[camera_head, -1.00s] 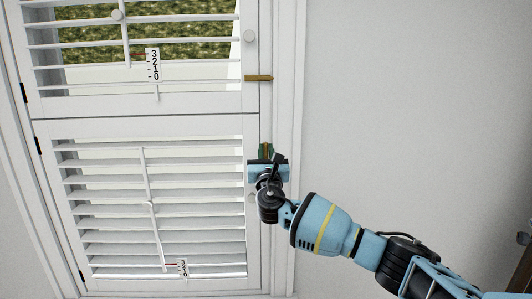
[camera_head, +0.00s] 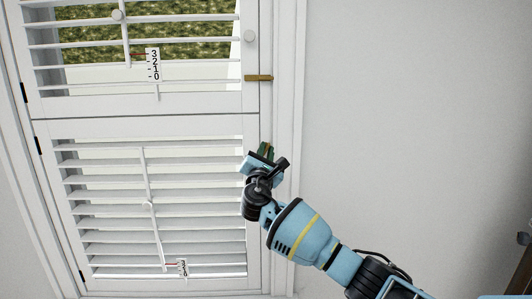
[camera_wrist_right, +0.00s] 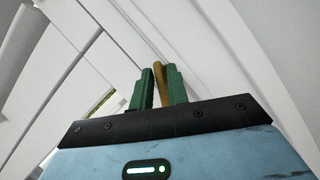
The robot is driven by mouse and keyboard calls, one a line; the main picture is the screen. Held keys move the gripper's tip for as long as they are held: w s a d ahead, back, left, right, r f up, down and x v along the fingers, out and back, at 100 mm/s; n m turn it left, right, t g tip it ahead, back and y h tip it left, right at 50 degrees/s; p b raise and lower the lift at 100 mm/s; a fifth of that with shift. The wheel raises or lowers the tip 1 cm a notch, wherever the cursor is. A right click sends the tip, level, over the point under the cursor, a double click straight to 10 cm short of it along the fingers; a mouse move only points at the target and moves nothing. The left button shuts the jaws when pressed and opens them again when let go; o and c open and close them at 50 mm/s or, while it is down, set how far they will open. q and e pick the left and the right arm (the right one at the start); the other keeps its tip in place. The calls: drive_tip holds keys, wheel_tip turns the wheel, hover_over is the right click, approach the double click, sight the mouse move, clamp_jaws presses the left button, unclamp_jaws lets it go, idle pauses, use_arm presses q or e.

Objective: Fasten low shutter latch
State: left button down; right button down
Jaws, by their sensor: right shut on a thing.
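The low latch is a brass-coloured bar (camera_wrist_right: 159,84) in the right wrist view, between the green fingers of my right gripper (camera_wrist_right: 160,88). The gripper is shut on it. In the head view my right gripper (camera_head: 266,151) is at the right edge of the lower shutter panel (camera_head: 190,127), tilted with its fingers pointing up and slightly right. There the gripper hides most or all of the low latch, so I cannot tell its exact angle against the frame. The lower panel looks closed in its frame. My left gripper is not in view.
A second brass latch (camera_head: 258,78) lies level across the upper panel's edge and the frame (camera_head: 285,100). Tilt rods and number scales hang on the louvres. Bare wall (camera_head: 410,110) is at the right.

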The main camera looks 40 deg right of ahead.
drive_tip(key=m+g, duration=0.1)
drive_tip(key=m, duration=0.3)
drive_tip(key=m+g, duration=0.2)
drive_tip(key=m, duration=0.2)
drive_tip(key=shift+a+h, duration=0.1)
drive_tip(key=shift+h, duration=0.3)
drive_tip(key=m+g+y, duration=0.1)
drive_tip(key=m+g, duration=0.1)
drive_tip(key=m, duration=0.3)
drive_tip(key=shift+m, duration=0.3)
drive_tip(key=c, duration=1.5)
unclamp_jaws()
drive_tip(key=shift+v, duration=3.85)
drive_tip(key=shift+r, duration=0.1)
